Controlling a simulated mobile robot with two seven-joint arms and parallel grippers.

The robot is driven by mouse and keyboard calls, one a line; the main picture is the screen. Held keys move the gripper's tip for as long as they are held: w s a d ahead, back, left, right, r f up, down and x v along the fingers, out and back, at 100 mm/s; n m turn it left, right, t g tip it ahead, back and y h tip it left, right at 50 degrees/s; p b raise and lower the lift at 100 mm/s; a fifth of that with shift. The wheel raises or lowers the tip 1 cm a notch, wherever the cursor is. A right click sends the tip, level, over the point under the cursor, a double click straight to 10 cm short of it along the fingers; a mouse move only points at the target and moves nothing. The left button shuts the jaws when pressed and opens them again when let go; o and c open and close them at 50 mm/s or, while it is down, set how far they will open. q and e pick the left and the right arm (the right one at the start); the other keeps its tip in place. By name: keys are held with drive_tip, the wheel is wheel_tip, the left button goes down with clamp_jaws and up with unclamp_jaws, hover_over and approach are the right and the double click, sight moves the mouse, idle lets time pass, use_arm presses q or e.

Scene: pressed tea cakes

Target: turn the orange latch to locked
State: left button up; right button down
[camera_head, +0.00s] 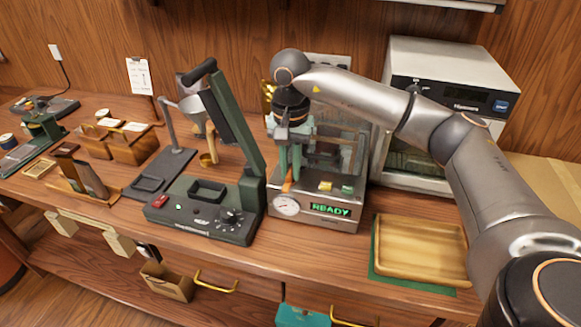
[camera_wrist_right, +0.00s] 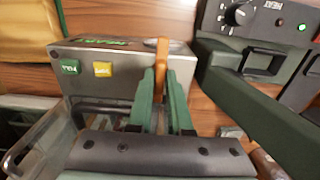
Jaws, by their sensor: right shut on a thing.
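The orange latch (camera_head: 287,186) is at the front left of a grey press machine (camera_head: 325,212) with a lit READY display and a round gauge. My right gripper (camera_head: 291,172) reaches down from above with its green fingers at the latch. In the right wrist view, the latch (camera_wrist_right: 162,54) stands out between the fingertips (camera_wrist_right: 163,80) of the right gripper, which is shut on it. The fingers hide part of the latch, and I cannot tell its exact turn angle. My left gripper is not in view.
A dark green heat press (camera_head: 205,215) with a raised arm stands close left of the machine. A clear guard (camera_head: 345,150) rises behind the gripper. A wooden tray (camera_head: 422,248) lies to the right, and a microwave-like oven (camera_head: 440,85) stands behind.

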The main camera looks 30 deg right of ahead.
sight(291, 170)
idle(0.4)
drive_tip(key=c, duration=0.9)
unclamp_jaws()
wheel_tip(291, 170, up, 13)
drive_tip(key=shift+f, duration=0.2)
